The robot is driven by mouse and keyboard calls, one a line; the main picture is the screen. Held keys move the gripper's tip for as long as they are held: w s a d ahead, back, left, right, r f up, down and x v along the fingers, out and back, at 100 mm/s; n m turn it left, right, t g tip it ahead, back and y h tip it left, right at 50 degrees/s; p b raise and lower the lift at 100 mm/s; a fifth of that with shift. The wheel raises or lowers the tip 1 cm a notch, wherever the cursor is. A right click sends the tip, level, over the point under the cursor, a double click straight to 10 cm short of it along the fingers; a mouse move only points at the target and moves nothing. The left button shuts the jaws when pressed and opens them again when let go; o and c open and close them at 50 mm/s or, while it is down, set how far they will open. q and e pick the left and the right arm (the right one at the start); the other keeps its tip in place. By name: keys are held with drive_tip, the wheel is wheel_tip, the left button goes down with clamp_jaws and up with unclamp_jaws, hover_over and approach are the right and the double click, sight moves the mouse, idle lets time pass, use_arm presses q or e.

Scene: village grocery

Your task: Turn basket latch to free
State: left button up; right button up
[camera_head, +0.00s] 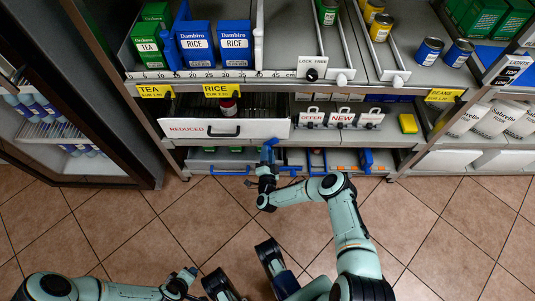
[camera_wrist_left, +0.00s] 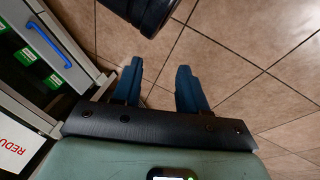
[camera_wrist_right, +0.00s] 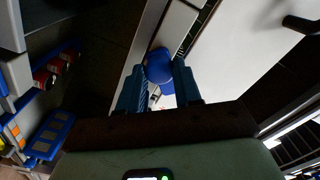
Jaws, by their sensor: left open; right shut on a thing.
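The blue latch knob (camera_wrist_right: 159,66) sits at the edge of a white panel in the right wrist view, between the two fingertips. My right gripper (camera_head: 268,149) is shut on it, at the lower right end of the white REDUCED drawer front (camera_head: 262,130). In the head view the gripper mostly hides the latch, and I cannot tell how far it is turned. My left gripper (camera_wrist_left: 158,80) is open and empty above the tiled floor. In the head view it shows low, left of centre (camera_head: 188,276).
Low baskets with blue handles (camera_head: 230,172) line the bottom shelf. The drawer has a black handle (camera_head: 223,133). Shelves above hold blue RICE boxes (camera_head: 235,42) and cans (camera_head: 429,51). A dark-framed cooler door (camera_head: 110,120) stands open at left. The floor in front is clear.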

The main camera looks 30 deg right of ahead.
use_arm(q)
drive_tip(key=shift+s+a+f+g+b, duration=0.2)
drive_tip(key=shift+s+f+b, duration=0.15)
drive_tip(key=shift+s+f, duration=0.3)
drive_tip(key=shift+s+a+f+g+b, duration=0.1)
drive_tip(key=shift+s+f+g+b, duration=0.1)
drive_tip(key=shift+s+f+b, duration=0.3)
use_arm(e)
drive_tip(key=shift+d+m, duration=0.1)
drive_tip(key=shift+m, duration=4.2)
use_arm(q)
drive_tip(key=shift+s+f, duration=0.1)
drive_tip(key=shift+f, duration=0.1)
use_arm(e)
drive_tip(key=shift+m, duration=0.3)
drive_tip(key=o, duration=1)
drive_tip(key=shift+o, duration=0.2)
drive_tip(key=shift+f, duration=0.1)
